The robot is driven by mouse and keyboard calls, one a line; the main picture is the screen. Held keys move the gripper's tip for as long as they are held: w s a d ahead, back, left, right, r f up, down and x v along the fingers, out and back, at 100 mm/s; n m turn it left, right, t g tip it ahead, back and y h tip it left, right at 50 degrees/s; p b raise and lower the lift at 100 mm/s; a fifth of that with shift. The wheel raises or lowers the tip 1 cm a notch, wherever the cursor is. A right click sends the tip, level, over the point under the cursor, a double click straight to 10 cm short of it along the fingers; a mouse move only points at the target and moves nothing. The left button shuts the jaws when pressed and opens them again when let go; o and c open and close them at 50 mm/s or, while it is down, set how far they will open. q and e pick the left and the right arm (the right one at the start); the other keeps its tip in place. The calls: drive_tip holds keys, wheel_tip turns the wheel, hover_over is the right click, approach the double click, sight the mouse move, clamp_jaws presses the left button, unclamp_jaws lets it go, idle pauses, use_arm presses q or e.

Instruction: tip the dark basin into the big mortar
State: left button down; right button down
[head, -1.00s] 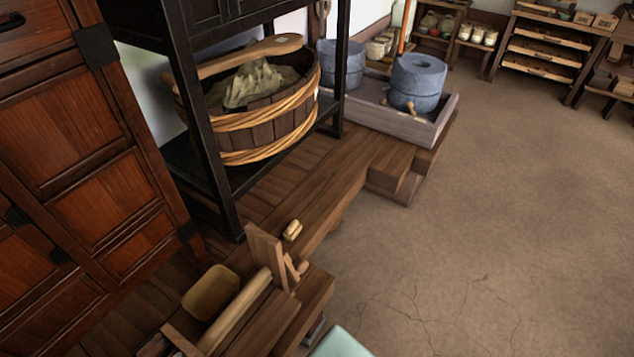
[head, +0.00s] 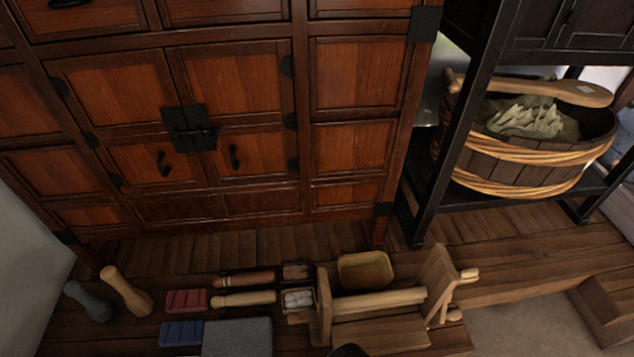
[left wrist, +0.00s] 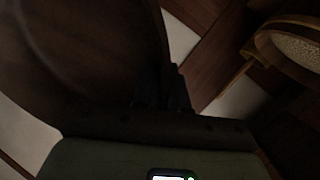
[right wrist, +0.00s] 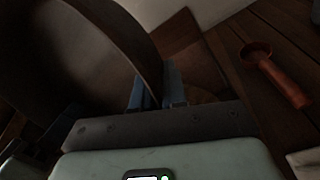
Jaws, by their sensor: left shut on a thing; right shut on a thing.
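The dark basin (left wrist: 85,60) fills the upper left of the left wrist view as a broad, curved dark shape. My left gripper (left wrist: 160,92) is shut on its edge. In the right wrist view the basin (right wrist: 85,50) is also large and close, its curved edge running down to the jaws. My right gripper (right wrist: 160,92) is shut on that edge. The views are dark, so the basin's contents and exact tilt cannot be told. Neither gripper shows clearly in the head view. I cannot make out the big mortar in any view.
A red-brown cabinet (head: 230,85) stands behind a wooden step holding pestles (head: 125,290), a grey slab (head: 237,338) and a yellowish tray (head: 365,268). A wooden tub (head: 530,165) sits on a black shelf at right. An orange-red scoop (right wrist: 272,75) lies in the right wrist view.

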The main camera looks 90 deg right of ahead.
use_arm(q)
drive_tip(key=shift+w+d+f+g, duration=0.3)
drive_tip(key=shift+w+d+g, duration=0.1)
drive_tip(key=shift+g, duration=0.3)
use_arm(e)
drive_tip(key=shift+w+a+f+g, duration=0.25)
drive_tip(key=shift+w+a+g, duration=0.15)
drive_tip(key=shift+g, duration=0.3)
use_arm(q)
drive_tip(key=shift+w+f+g, duration=0.15)
drive_tip(key=shift+g, duration=0.25)
use_arm(e)
drive_tip(key=shift+w+f+g, duration=0.15)
drive_tip(key=shift+w+g, duration=0.1)
drive_tip(key=shift+g, duration=0.15)
use_arm(q)
drive_tip(key=shift+w+f+g, duration=0.15)
drive_tip(key=shift+f+g, duration=0.2)
drive_tip(key=shift+g, duration=0.15)
use_arm(e)
drive_tip(key=shift+w+f+g, duration=0.15)
drive_tip(key=shift+f+g, duration=0.25)
drive_tip(key=shift+g, duration=0.1)
use_arm(q)
drive_tip(key=shift+w, duration=0.1)
